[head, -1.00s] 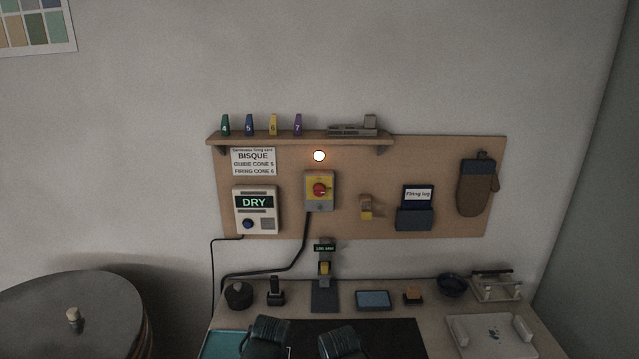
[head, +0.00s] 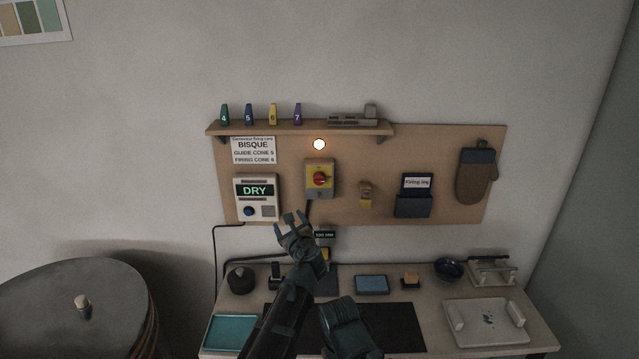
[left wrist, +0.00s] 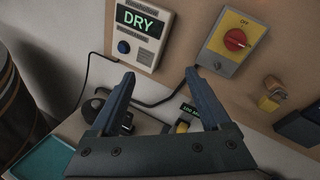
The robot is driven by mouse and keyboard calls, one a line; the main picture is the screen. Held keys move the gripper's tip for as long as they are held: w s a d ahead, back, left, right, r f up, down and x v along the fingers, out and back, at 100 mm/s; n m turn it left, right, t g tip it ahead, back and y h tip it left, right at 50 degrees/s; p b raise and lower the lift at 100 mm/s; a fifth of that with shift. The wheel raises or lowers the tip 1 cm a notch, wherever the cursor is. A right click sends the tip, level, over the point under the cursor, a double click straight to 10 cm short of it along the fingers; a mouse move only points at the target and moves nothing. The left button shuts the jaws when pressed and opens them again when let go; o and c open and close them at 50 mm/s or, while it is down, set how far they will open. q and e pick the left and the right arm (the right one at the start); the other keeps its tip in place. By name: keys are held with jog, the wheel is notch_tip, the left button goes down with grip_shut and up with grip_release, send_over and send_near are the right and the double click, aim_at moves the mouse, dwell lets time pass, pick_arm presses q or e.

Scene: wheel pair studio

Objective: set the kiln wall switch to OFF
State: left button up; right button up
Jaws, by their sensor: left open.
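The kiln wall switch (head: 320,179) is a grey box with a yellow plate and a red rotary knob, mounted on the brown board. In the left wrist view the switch (left wrist: 236,40) is at upper right, with a small label above the knob that seems to read OFF. The knob's exact angle is too small to tell for sure. My left gripper (head: 291,220) is open and empty, below and left of the switch and apart from it. Its spread fingers (left wrist: 159,78) show in the left wrist view. Only a part of my right arm shows at the bottom; its gripper is not visible.
A lit round lamp (head: 319,144) is above the switch, under the shelf (head: 300,129). A cable runs down from the switch. The table below holds several items.

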aim_at(319, 183)
pick_arm(q)
jog(key=w+d+r+m+t+h, duration=0.3)
jog(key=d+r+m+h, duration=0.1)
jog(key=d+m, duration=0.6)
jog(key=w, duration=0.4)
jog(key=w+a, duration=0.1)
jog(key=w, duration=0.8)
jog(key=shift+w+a+f, duration=0.15)
jog(key=shift+w, duration=0.25)
grip_shut()
